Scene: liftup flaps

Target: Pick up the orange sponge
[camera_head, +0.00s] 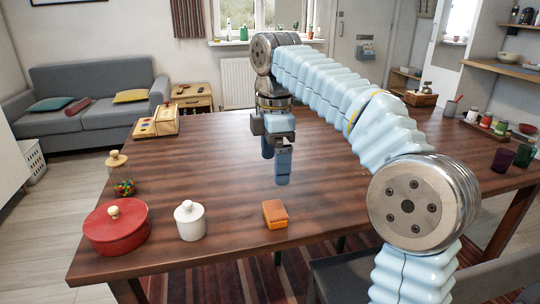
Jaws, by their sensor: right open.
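The orange sponge (275,214) lies on the wooden table (330,200) close to its front edge. It shows whole, with nothing in front of it. My right gripper (276,167) hangs above the table, pointing down, behind the sponge in the picture and apart from it. It is open, and I see nothing between its fingers. The right arm arches over the table from the right. My left gripper is not in view.
A white lidded jar (189,222) stands left of the sponge, with a red lidded pot (116,229) further left. A glass jar of candies (121,176) stands behind the pot. A wooden box (155,123) is at the back left.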

